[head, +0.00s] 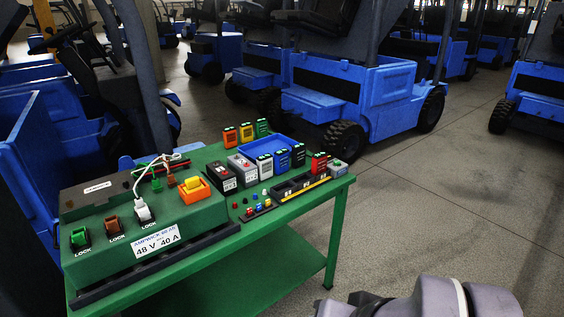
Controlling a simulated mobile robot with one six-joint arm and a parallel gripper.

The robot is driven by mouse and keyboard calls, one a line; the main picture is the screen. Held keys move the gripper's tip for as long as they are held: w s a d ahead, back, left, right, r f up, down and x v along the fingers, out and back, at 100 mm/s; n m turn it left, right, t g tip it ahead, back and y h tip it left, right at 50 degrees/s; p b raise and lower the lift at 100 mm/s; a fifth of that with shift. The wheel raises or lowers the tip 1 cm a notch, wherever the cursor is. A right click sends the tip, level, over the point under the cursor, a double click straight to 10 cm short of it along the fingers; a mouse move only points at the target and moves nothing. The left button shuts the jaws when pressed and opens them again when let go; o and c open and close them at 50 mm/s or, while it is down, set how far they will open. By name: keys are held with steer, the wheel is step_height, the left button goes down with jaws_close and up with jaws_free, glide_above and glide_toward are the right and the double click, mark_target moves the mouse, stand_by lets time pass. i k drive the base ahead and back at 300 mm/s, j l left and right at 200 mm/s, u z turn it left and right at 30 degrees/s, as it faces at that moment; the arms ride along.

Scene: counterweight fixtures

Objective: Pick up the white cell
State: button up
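The white cell (264,165) stands upright on the green table (303,204), with a dark top. It is in a row between a pale grey battery block (242,168) on its left and a blue cell (281,160) on its right. A blue tray (268,147) is close behind it. My arm's grey links show at the bottom right, well away from the table. My gripper cannot be made out there.
A black battery (220,177), a red cell (319,163) and a dark slotted holder (300,184) crowd the table. A green charger box (110,228) with cables fills its left end. Blue forklifts (345,100) stand behind; the floor at right is clear.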

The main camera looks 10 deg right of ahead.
mark_target(264, 163)
steer(key=i+u, duration=0.1)
steer(key=i, duration=0.4)
steer(key=i+l+u, duration=0.1)
steer(key=i, duration=0.4)
steer(key=i+l+u, duration=0.15)
steer(key=i, duration=0.4)
steer(key=i+l+u, duration=0.1)
steer(key=i+l, duration=0.2)
steer(key=i, duration=0.15)
